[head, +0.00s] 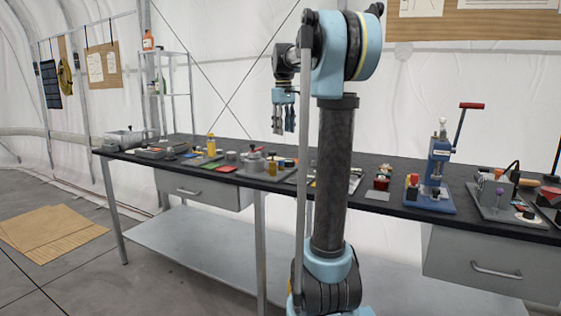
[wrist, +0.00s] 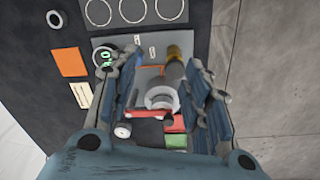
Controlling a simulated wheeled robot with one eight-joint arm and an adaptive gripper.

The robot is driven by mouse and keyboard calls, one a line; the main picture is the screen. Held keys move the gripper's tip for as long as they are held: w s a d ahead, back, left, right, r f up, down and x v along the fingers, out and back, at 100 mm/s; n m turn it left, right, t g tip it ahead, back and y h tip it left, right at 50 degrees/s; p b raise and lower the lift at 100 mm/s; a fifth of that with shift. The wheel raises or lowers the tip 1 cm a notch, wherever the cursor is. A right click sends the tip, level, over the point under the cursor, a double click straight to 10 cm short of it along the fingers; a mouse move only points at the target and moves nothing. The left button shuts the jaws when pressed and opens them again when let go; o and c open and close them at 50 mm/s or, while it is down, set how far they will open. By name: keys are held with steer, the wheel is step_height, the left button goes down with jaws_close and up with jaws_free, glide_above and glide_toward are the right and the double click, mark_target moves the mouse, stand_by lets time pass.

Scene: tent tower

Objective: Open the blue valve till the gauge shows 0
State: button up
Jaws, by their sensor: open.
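My gripper (head: 283,128) hangs above the workbench, pointing down, open and empty. In the wrist view its two blue-grey fingers (wrist: 163,95) stand apart over a grey-plated device (wrist: 110,42). Between and beyond them show a grey round vessel (wrist: 160,96) and a brass cylinder (wrist: 178,54). A round gauge (wrist: 104,57) with green digits is beside the left finger; its reading is too small to tell. The same grey vessel (head: 255,161) stands on the bench in the head view.
The dark bench (head: 335,175) carries many items. A yellow bottle (head: 211,146) and red plate (head: 222,168) lie left of the vessel. A blue press (head: 437,165) with a red lever stands far right.

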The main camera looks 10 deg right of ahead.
step_height(320, 180, up, 2)
steer(key=n, duration=0.1)
glide_above(281, 162)
steer(key=w, duration=0.1)
steer(key=f, duration=1.7)
steer(key=shift+w+d, duration=0.15)
steer(key=shift+w, duration=0.05)
steer(key=shift+c, duration=0.3)
jaws_close()
